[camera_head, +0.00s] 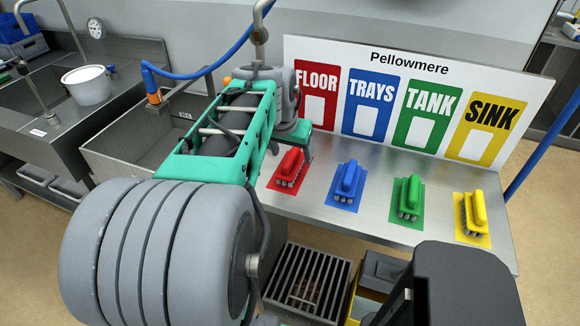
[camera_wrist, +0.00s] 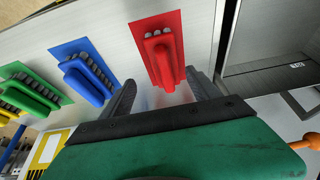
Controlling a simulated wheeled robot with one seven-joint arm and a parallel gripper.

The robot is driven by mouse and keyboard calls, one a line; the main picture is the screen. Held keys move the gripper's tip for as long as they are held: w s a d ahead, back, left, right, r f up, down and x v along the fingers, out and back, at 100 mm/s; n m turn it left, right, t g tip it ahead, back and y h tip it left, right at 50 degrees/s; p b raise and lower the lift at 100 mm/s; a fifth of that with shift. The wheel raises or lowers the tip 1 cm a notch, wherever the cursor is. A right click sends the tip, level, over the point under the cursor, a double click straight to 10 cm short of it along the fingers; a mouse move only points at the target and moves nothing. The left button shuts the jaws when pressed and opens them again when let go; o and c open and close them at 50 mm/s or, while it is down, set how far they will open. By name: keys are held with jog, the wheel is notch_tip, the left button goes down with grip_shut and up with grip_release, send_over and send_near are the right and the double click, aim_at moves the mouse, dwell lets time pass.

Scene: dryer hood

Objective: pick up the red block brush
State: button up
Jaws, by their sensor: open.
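The red block brush (camera_head: 289,165) lies on a red patch at the left end of the steel counter in the head view. In the wrist view the red brush (camera_wrist: 161,52) has its handle up and bristles showing at one end. My gripper (camera_wrist: 160,80) is open and empty, with one finger to each side of the near end of the brush handle. In the head view my gripper (camera_head: 290,150) is just behind and above the brush, partly hidden by my arm. I cannot tell whether the fingers touch anything.
Blue (camera_head: 347,182), green (camera_head: 407,198) and yellow (camera_head: 474,213) brushes lie to the right on matching patches. A labelled sign board (camera_head: 412,70) stands behind them. A sink basin (camera_head: 125,150) and a blue hose (camera_head: 215,66) are left of the counter.

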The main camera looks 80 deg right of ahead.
aim_at(292, 155)
jog(key=x, duration=0.4)
jog(key=w+p+x, duration=0.1)
jog(key=x, duration=0.2)
jog(key=shift+d, duration=0.1)
jog(key=shift+r, duration=0.1)
jog(key=c, duration=1.5)
jog(key=shift+r, duration=0.1)
notch_tip(292, 155, up, 3)
jog(key=shift+f+b, duration=0.1)
jog(key=shift+b, duration=0.35)
jog(key=s+a+r+b, duration=0.1)
jog(key=s+a+r, duration=0.4)
jog(key=s+r, duration=0.5)
jog(key=s, duration=0.3)
jog(key=shift+s, duration=0.1)
